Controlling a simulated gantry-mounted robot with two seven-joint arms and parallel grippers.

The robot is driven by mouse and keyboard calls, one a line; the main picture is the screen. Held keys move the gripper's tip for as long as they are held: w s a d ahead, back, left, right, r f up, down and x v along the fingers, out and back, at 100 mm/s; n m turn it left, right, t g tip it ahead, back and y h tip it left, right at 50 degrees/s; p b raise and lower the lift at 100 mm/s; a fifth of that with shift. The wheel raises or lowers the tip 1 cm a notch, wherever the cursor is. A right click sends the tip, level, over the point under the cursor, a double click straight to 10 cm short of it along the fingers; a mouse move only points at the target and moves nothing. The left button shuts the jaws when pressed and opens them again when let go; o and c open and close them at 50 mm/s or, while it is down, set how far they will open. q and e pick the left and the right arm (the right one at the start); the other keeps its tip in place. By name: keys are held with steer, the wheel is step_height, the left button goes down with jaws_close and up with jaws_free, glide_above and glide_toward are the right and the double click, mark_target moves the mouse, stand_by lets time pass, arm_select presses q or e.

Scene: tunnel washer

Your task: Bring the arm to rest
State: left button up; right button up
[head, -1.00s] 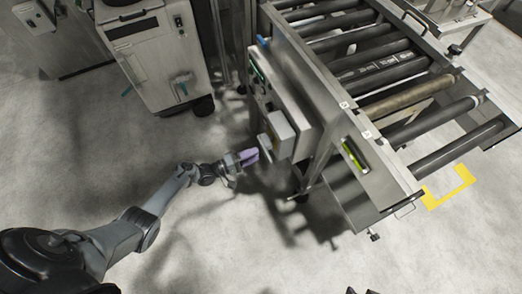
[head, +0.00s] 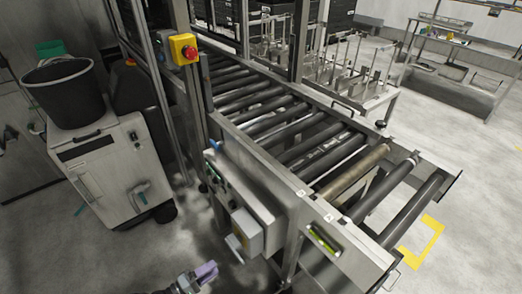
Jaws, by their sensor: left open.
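My left gripper (head: 207,273) shows at the bottom edge of the head view, with purple fingers. It is open, and I see nothing between its fingers. It is below and left of the grey box with a handle (head: 246,233) on the front of the conveyor, with a gap in the picture between them. Most of my left arm is below the frame. My right gripper is out of view.
The roller conveyor (head: 268,165) fills the middle. A white cabinet (head: 113,165) with a black bucket (head: 66,92) on top stands at left. A red emergency button on a yellow box (head: 184,48) is on a post. Bare floor lies at lower left.

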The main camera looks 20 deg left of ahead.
arm_select(q)
steer(key=s+d+f, duration=0.2)
steer(key=s+f, duration=0.2)
steer(key=s, duration=0.2)
steer(key=s+d+r+m+g, duration=0.2)
steer(key=s+d+m+g, duration=0.25)
steer(key=d, duration=0.75)
step_height(320, 180, up, 15)
steer(key=s+a+m+g+y, duration=0.1)
steer(key=s+m+g+y, duration=0.15)
steer(key=m+y, duration=0.45)
steer(key=s+a+r+m+g+y, duration=0.2)
steer(key=s+a+g, duration=0.2)
steer(key=s+g, duration=0.15)
steer(key=w+d+r+p+v, duration=0.1)
steer(key=w+p+v, duration=0.2)
steer(key=p+v, duration=0.9)
steer(key=w+p+v, duration=0.3)
steer(key=p+v, duration=0.9)
steer(key=p, duration=0.1)
steer(key=w+d+r+p+v, duration=0.1)
steer(key=w+p+v, duration=0.2)
steer(key=p+v, duration=0.95)
step_height(320, 180, down, 75)
steer(key=s+b, duration=0.1)
steer(key=b, duration=7.4)
steer(key=shift+t, duration=0.45)
steer(key=shift+s+d+r, duration=0.1)
steer(key=shift+r, duration=0.15)
